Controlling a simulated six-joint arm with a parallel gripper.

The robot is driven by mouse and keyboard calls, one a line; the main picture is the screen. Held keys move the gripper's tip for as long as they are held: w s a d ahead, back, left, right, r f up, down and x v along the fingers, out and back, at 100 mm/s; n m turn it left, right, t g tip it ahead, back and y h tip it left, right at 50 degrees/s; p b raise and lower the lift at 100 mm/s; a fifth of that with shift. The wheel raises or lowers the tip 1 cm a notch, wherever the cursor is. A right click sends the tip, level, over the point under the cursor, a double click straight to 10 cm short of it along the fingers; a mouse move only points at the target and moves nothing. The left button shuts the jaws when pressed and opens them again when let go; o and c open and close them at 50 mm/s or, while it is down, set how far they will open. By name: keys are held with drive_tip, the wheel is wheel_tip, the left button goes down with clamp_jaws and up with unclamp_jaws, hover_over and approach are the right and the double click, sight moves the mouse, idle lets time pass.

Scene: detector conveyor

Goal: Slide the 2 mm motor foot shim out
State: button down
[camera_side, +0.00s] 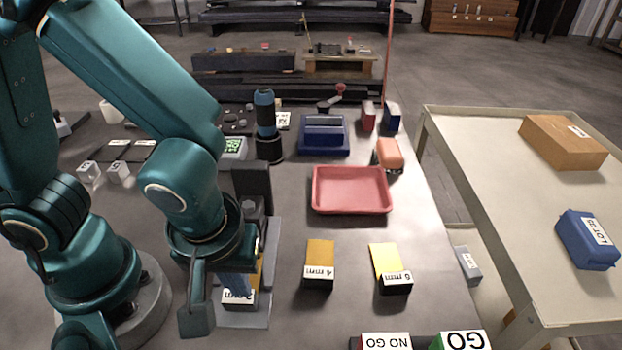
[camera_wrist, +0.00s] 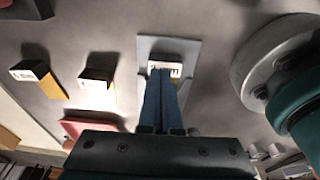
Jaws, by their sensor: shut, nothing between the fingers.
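The 2 mm shim (camera_side: 240,298), a block with a white label, sits on a grey plate (camera_side: 262,318) below my gripper. A strip of its yellow top shows beside my fingers; the rest is hidden. In the wrist view its label (camera_wrist: 174,68) lies just beyond my fingertips. My gripper (camera_side: 237,286) points down, its blue fingers together and empty. The fingers also show together in the wrist view (camera_wrist: 162,74). I cannot tell whether the tips touch the shim. A dark upright block (camera_side: 252,186) stands behind my gripper.
The 4 mm (camera_side: 319,275) and 6 mm (camera_side: 390,280) blocks stand to the right. Behind them is a red tray (camera_side: 350,209). Bench between these is clear.

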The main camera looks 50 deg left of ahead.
drive_tip(key=shift+s+d+f, duration=0.2)
drive_tip(key=shift+s+f, duration=0.1)
drive_tip(key=shift+s, duration=0.35)
drive_tip(key=shift+r, duration=0.85)
drive_tip(key=w+a+r+m+t+h, duration=0.1)
drive_tip(key=w+a+r+m+t, duration=0.2)
drive_tip(key=a+r+m, duration=0.5)
wheel_tip(320, 180, up, 3)
drive_tip(key=shift+w+a+f+m+t, duration=0.15)
drive_tip(key=shift+a+m+t, duration=0.15)
drive_tip(key=shift+m+t, duration=0.2)
